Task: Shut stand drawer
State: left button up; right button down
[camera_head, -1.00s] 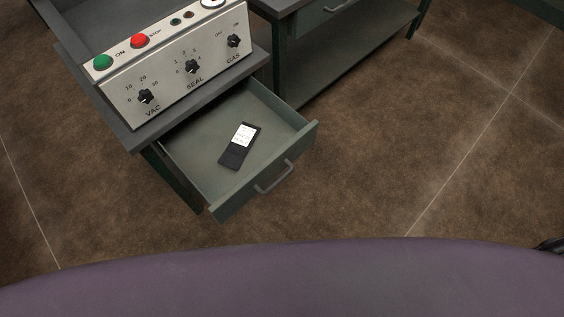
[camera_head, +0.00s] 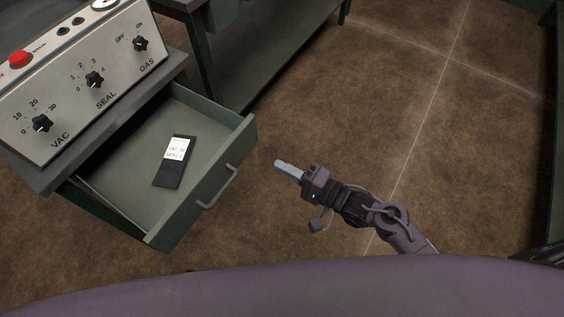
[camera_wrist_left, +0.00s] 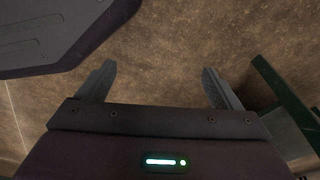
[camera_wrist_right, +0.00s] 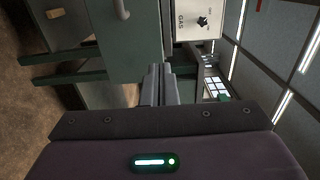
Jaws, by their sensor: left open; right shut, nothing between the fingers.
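The stand drawer (camera_head: 187,210) is pulled out of the stand (camera_head: 33,175) under the control panel. Its front carries a grey bar handle (camera_head: 217,186). A black device with a white label (camera_head: 173,163) lies inside the drawer. My right gripper (camera_head: 277,164) is shut and empty, in the air to the right of the drawer front and apart from it. In the right wrist view its closed fingers (camera_wrist_right: 158,84) point toward the green furniture and the panel. My left gripper (camera_wrist_left: 160,85) is open and empty over the floor in the left wrist view; the head view does not show it.
The control panel (camera_head: 80,75) with knobs and buttons sits on the stand above the drawer. A green bench with a lower shelf (camera_head: 255,60) stands behind. The brown floor (camera_head: 350,110) right of the drawer is clear apart from my right arm.

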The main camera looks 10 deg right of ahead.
aim_at(235, 141)
jog(key=b+x, duration=0.1)
jog(key=x, duration=1)
jog(key=shift+w, duration=0.1)
jog(key=shift+w+a, duration=0.25)
jog(key=shift+a, duration=0.1)
pick_arm(q)
jog(key=shift+w+d+r, duration=0.1)
jog(key=shift+w+r, duration=0.15)
jog(key=shift+w, duration=0.25)
jog(key=shift+w+d+r, duration=0.1)
jog(key=shift+w+r, duration=0.15)
jog(key=shift+w, duration=0.2)
